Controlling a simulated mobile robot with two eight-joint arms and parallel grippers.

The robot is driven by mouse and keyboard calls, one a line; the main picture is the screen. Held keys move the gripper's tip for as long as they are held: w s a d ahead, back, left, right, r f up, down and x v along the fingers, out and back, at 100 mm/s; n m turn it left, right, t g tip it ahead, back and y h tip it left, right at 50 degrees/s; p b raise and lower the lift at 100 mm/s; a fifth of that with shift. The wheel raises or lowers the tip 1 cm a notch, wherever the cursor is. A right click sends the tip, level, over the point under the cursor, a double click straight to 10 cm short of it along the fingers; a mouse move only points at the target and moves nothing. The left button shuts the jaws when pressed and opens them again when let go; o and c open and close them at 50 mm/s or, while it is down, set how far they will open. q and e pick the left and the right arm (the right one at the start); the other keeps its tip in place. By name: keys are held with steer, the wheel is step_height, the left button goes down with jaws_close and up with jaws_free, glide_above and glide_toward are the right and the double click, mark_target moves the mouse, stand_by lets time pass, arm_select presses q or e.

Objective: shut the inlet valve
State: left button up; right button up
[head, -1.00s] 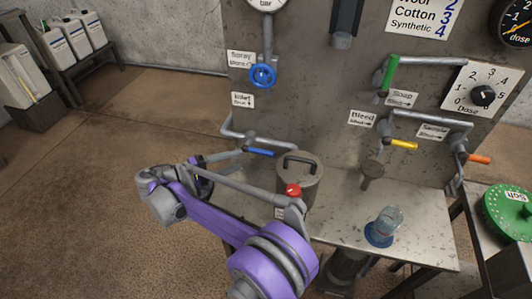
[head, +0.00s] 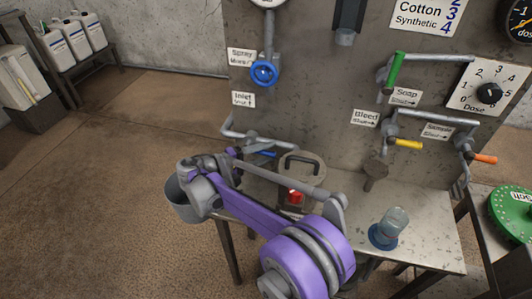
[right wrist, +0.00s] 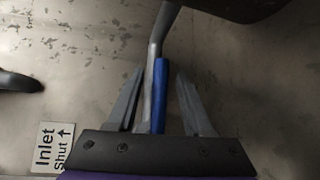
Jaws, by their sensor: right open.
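The inlet valve has a blue lever (head: 264,153) on a grey pipe at the left of the panel. In the head view the lever lies roughly level, partly behind my right arm. My right gripper (head: 240,153) is beside it, its fingers mostly hidden by its own wrist. In the right wrist view the blue lever (right wrist: 161,95) and a grey pipe run between the two open fingers (right wrist: 158,95), with gaps on both sides. The Inlet label (head: 242,100), with "Shut" and an arrow, is above the valve; it also shows in the wrist view (right wrist: 55,148). My left gripper is out of view.
A blue-based bottle (head: 390,228) stands on the metal table (head: 430,235). Blue spray wheel (head: 264,73) is above. Green (head: 396,70), yellow (head: 408,143) and orange levers (head: 485,159) are right.

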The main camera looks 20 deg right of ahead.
jaws_close()
stand_by(1.3)
